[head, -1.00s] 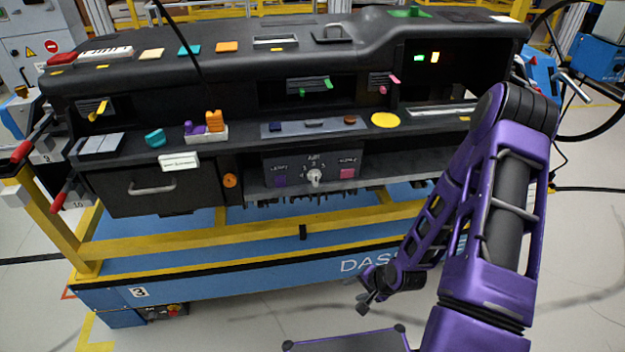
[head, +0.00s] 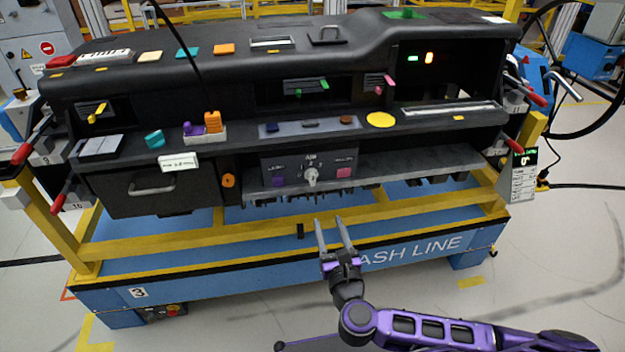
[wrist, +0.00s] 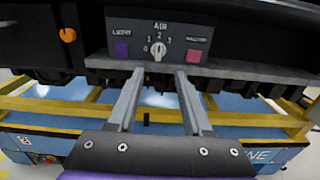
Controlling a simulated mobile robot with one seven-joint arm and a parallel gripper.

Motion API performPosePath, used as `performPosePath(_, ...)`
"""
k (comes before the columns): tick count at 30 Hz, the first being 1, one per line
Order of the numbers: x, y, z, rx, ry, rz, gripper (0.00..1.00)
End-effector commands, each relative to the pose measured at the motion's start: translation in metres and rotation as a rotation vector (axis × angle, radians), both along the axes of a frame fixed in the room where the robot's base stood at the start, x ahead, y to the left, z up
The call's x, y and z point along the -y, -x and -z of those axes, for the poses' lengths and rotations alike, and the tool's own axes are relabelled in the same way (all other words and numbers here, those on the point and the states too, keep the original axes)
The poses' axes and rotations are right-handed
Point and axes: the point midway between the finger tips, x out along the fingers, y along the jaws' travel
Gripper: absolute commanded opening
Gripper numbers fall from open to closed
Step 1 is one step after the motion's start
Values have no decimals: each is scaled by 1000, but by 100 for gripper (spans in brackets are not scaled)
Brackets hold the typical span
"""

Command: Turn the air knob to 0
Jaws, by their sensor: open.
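The white air knob (head: 311,177) sits on the lower centre panel of the dashboard, between a purple button on the left and a pink button on the right. In the wrist view the air knob (wrist: 157,50) has the label AIR above it and the marks 0, 1, 2 and 3 around it. Its pointer looks roughly upright, near 2, but I cannot tell exactly. My gripper (head: 328,221) is open and empty, below and in front of the panel, fingers pointing at it. In the wrist view my gripper (wrist: 160,72) has its fingertips just below the knob, apart from it.
The purple button (wrist: 122,49) and pink button (wrist: 195,57) flank the knob closely. An orange round knob (wrist: 68,35) is further left. The dashboard's lower edge and a yellow frame rail (head: 270,225) run below the panel. Space in front of the panel is clear.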

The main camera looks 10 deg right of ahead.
Motion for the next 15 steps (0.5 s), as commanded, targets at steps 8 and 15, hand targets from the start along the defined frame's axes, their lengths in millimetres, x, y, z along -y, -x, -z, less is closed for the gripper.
performPosePath(8, -2, -27, 7, 2, 1, -5, 50)
performPosePath(15, 0, -47, 8, 1, 4, -3, 50)
